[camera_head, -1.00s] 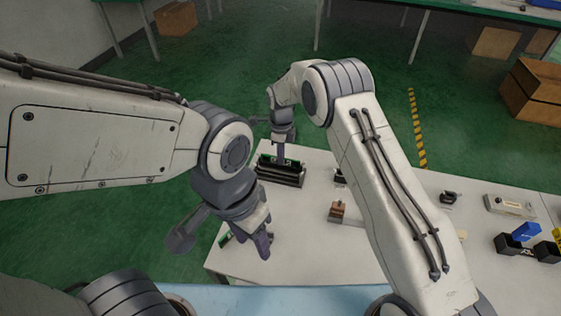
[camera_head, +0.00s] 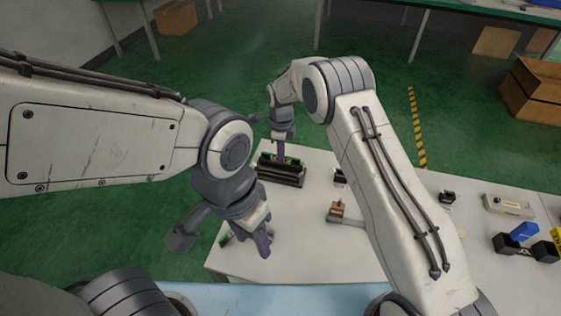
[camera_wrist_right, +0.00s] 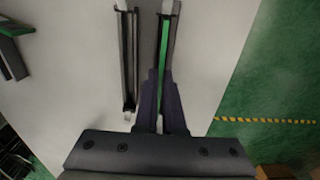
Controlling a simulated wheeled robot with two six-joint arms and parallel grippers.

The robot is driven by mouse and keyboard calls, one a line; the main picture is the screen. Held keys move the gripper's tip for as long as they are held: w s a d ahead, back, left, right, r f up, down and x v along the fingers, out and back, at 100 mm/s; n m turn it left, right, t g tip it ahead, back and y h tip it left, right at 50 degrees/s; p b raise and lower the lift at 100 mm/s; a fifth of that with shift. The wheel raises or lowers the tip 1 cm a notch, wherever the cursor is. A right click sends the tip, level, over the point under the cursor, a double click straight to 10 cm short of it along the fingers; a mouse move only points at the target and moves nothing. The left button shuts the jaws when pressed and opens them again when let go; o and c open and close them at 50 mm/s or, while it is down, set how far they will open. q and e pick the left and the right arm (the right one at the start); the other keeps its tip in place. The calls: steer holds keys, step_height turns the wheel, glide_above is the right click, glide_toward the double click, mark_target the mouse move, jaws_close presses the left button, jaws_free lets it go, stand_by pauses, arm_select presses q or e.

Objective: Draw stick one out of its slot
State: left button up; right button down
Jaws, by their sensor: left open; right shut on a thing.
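A green stick (camera_wrist_right: 164,40) stands on edge along the right-hand slot of a black slot holder (camera_head: 282,178). My right gripper (camera_wrist_right: 160,82) is shut on it from above; its two dark fingers lie on either side of the green edge. In the head view the right gripper (camera_head: 281,156) is at the holder, at the table's far left. How deep the stick sits in the slot is hidden. The left slot (camera_wrist_right: 127,60) looks empty. My left gripper (camera_head: 264,246) is open and empty above the table's near left corner, apart from the holder.
A small green part (camera_head: 226,239) lies at the table's left edge, partly behind my left gripper. A brown block fixture (camera_head: 338,211), a grey box (camera_head: 508,206) and a black holder with a blue piece (camera_head: 524,232) stand farther right. My right arm hides the table's middle.

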steer(key=shift+r, duration=0.2)
steer(key=shift+r+p, duration=1.35)
steer(key=shift+r, duration=0.6)
steer(key=shift+r, duration=0.1)
